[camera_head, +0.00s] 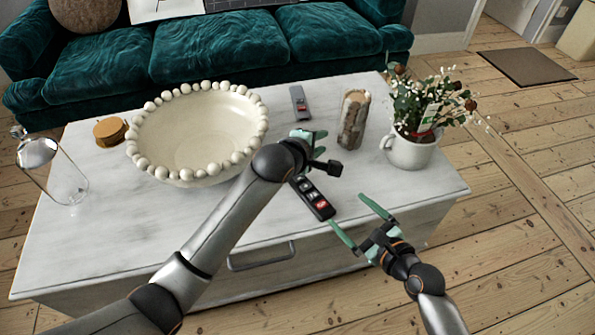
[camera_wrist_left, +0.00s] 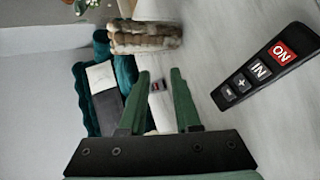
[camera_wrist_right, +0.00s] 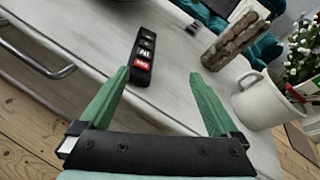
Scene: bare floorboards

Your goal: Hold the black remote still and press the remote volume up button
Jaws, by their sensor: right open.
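The black remote (camera_head: 313,198) lies on the white table near its front edge, with a red ON button at its near end. It also shows in the left wrist view (camera_wrist_left: 262,72) and in the right wrist view (camera_wrist_right: 143,58). My left gripper (camera_head: 322,142) is open and empty, above the table just beyond the remote. In the left wrist view its fingers (camera_wrist_left: 160,74) point away from the remote. My right gripper (camera_head: 346,210) is open and empty, just right of the remote's near end. In the right wrist view the remote is beyond its left fingertip (camera_wrist_right: 160,74).
A grey remote (camera_head: 299,103) lies farther back. A beaded bowl (camera_head: 196,130), wooden coaster stack (camera_head: 110,131), glass cloche (camera_head: 62,170), log-like candle (camera_head: 353,120) and potted plant (camera_head: 410,150) stand on the table (camera_head: 95,235). A green sofa (camera_head: 215,45) is behind.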

